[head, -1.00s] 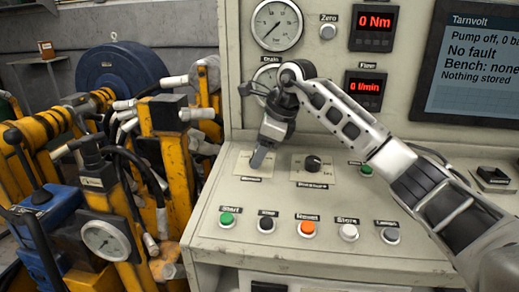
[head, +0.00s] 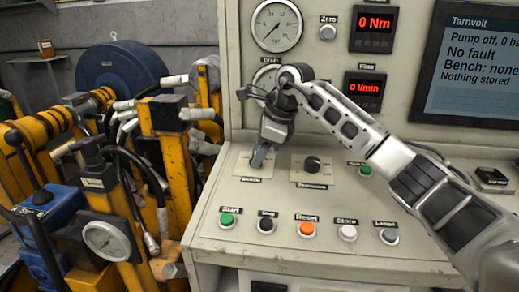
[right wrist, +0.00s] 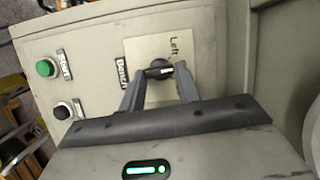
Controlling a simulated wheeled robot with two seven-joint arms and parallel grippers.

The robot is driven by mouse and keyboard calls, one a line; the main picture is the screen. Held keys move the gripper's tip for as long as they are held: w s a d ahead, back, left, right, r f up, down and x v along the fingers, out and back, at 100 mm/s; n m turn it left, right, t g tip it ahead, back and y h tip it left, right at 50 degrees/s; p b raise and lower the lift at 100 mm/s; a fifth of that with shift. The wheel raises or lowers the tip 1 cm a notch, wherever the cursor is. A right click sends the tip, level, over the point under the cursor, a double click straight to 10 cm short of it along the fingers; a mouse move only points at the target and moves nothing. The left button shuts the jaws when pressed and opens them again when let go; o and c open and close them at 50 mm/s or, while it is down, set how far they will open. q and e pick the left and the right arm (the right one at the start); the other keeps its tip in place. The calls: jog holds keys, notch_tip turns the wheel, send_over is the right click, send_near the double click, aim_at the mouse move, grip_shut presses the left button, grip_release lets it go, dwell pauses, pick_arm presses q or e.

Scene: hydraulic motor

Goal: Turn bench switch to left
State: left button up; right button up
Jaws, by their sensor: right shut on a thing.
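The bench switch (right wrist: 159,69) is a black knob on a pale square plate (right wrist: 150,50) marked "Left". My right gripper (right wrist: 160,78) is shut on the switch, one finger on each side of it. In the head view my right gripper (head: 260,157) points down at the switch plate, and the gripper hides the switch there. The knob's white line lies across the plate in the right wrist view; I cannot tell its exact setting. My left gripper is not in view.
A pressure knob (head: 312,164) sits right of the bench switch. Green Start (head: 227,219), black Stop (head: 266,224), orange Reset (head: 307,228) and further buttons line the front. The display (head: 470,65) reads "Bench: none". Yellow frames with hoses (head: 172,150) stand at left.

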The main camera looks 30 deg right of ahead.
aim_at(267, 162)
jog(key=n+p, duration=0.1)
jog(key=n+g+p, duration=0.1)
jog(key=n, duration=0.1)
jog(key=shift+w+r, duration=0.15)
jog(key=shift+r, duration=0.1)
jog(key=n, duration=0.1)
jog(key=n+g+p, duration=0.1)
jog(key=n, duration=0.1)
jog(key=n+p, duration=0.1)
jog(key=shift+w+f+n+g+y, duration=0.1)
jog(key=shift+w+n+g+y, duration=0.2)
jog(key=shift+g, duration=0.1)
jog(key=o, duration=1)
jog(key=b+v, duration=0.1)
jog(key=v, duration=0.6)
jog(key=shift+d+r, duration=0.15)
jog(key=shift+r, duration=0.1)
jog(key=shift+s+f, duration=0.1)
